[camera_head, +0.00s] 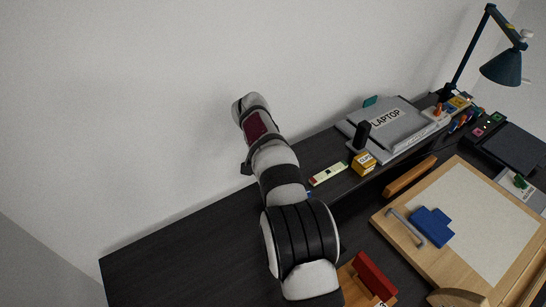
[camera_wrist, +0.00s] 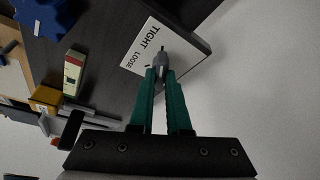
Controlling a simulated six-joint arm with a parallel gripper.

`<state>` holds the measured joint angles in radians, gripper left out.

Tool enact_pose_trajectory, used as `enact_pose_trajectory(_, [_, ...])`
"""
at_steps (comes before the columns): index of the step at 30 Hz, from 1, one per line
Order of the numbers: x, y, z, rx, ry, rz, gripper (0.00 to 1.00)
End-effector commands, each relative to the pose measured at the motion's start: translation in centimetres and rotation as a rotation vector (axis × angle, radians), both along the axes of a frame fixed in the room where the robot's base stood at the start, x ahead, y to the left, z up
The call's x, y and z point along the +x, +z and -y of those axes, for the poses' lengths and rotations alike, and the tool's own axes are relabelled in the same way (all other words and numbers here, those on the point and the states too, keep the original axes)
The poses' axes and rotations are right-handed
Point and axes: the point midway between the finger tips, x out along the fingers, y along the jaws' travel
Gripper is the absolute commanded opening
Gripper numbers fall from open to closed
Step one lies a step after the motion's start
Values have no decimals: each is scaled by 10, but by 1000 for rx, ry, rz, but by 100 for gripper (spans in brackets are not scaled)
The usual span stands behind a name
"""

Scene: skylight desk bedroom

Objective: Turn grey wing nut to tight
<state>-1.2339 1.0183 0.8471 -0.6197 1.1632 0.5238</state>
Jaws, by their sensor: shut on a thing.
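The grey wing nut (camera_wrist: 160,59) is in the wrist view, mounted on a pale plate (camera_wrist: 185,38). The plate is printed with the words TIGHT and LOOSE to the left of the nut. My gripper (camera_wrist: 161,77) has two green fingers, which are closed on the nut from either side. A thin grey tip of the nut or its stud shows beyond the fingertips. Which word the nut points to is hard to tell. In the head view my arm hides the gripper, the nut and most of the plate.
A red, cream and green bar (camera_head: 328,174) and a yellow box (camera_head: 363,163) lie on the dark desk near my arm. Behind them is a laptop (camera_head: 398,130). A wooden board (camera_head: 480,190) with a blue block (camera_head: 432,226) is on the right. The left desk end is clear.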

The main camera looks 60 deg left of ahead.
Motion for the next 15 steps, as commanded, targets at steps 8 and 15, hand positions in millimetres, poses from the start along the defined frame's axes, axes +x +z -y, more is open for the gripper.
enact_pose_trajectory(8, [-2, -4, 1, -7, -16, -8, 0])
enact_pose_trajectory(15, [-3, -4, 1, -9, -15, -9, 17])
